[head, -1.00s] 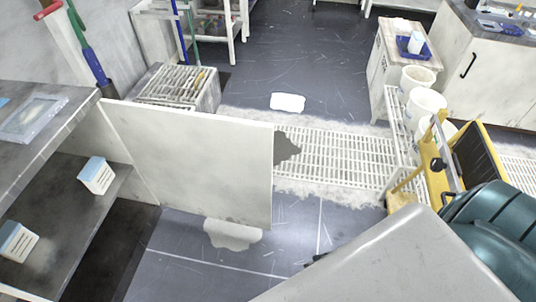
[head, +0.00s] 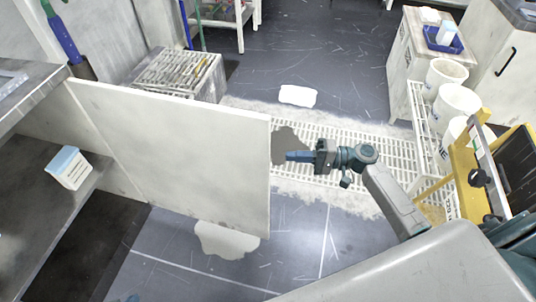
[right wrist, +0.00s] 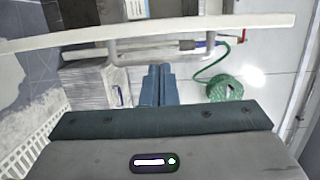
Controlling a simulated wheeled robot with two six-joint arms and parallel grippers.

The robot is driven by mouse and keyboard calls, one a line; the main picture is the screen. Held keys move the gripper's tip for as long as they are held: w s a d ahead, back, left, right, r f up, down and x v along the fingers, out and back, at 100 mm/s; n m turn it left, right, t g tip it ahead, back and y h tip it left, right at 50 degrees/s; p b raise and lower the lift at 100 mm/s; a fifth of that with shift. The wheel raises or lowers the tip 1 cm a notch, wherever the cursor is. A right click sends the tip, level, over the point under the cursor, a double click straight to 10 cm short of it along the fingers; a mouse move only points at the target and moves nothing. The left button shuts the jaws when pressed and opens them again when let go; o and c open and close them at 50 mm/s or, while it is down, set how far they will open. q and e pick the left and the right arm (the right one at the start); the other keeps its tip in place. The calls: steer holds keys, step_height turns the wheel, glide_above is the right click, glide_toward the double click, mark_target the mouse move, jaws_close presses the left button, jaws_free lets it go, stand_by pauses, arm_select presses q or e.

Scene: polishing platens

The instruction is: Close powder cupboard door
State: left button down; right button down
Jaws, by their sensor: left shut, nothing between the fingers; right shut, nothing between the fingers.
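The powder cupboard door (head: 175,155) is a pale, flat panel. It stands open, sticking out to the right from the cupboard at the left of the head view. The cupboard's lower shelf (head: 30,150) shows, with a white box with a blue lid (head: 68,167) on it. My right gripper (head: 290,156) is shut and empty, just right of the door's free edge and pointing left at it. Its closed fingers also show in the right wrist view (right wrist: 158,85). My left gripper (head: 133,298) shows only as a small dark teal tip at the bottom edge.
A floor grating (head: 350,155) lies behind my right arm. White buckets (head: 457,102) stand on a rack at the right, near a yellow frame (head: 465,165). A green coiled hose (right wrist: 224,88) shows in the right wrist view. The floor (head: 290,230) below the door is mostly clear.

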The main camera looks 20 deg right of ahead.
mark_target(262, 156)
steer(key=x, duration=0.9)
steer(key=shift+w+a+p, duration=0.1)
steer(key=shift+a+p, duration=0.1)
steer(key=shift+p, duration=0.2)
